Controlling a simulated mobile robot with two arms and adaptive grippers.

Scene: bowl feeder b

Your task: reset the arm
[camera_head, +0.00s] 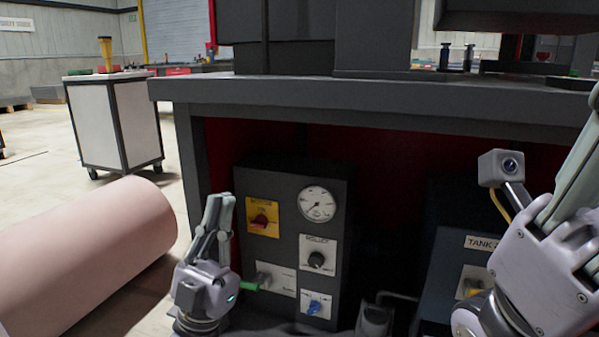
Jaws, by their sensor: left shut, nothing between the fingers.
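My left gripper (219,208) points upward in front of the left edge of a dark control box (335,262). Its fingers are together, with nothing held between them. Its body is close to a green-tipped part (249,286) on the box; I cannot tell if they touch. My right gripper (583,180) is at the right edge, its fingers running up and partly out of the picture. Its fingertips are hidden, so its opening does not show. A small camera (500,166) is mounted on it.
The control box carries a red switch on a yellow plate (263,217), a gauge (317,204), a black knob (316,260) and a blue knob (315,305). A second box marked TANK (482,243) stands right. A dark tabletop (300,98) overhangs both. A white cart (113,125) stands behind left.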

